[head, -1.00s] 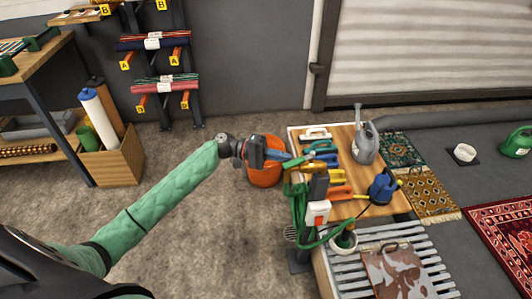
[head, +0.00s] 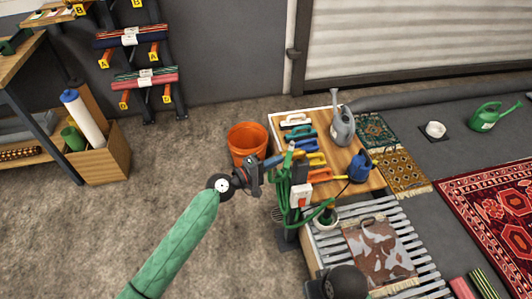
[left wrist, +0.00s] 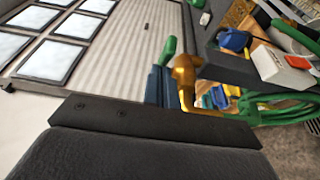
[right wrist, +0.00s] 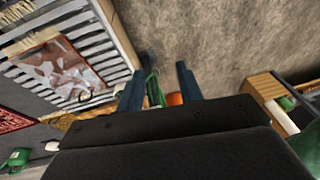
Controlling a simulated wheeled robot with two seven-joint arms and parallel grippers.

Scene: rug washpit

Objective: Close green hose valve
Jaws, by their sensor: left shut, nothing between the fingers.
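The brass hose valve (left wrist: 185,76) shows in the left wrist view, with a green handle (left wrist: 171,46) standing out from it. In the head view the valve is hard to tell apart at the top of the post, above the coiled green hose (head: 284,190). My left gripper (head: 276,160) is shut and empty, its blue fingers pointing at the post top. In the left wrist view its fingertips (left wrist: 158,84) appear beside the valve; contact cannot be told. My right gripper (right wrist: 158,84) is open and empty in the right wrist view, above the floor near the slatted rack.
A white and red switch box (head: 301,194) sits on the post. Behind it a wooden table (head: 352,184) holds brushes, a grey watering can (head: 342,124) and a blue can (head: 360,166). An orange bucket (head: 246,140) stands left.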

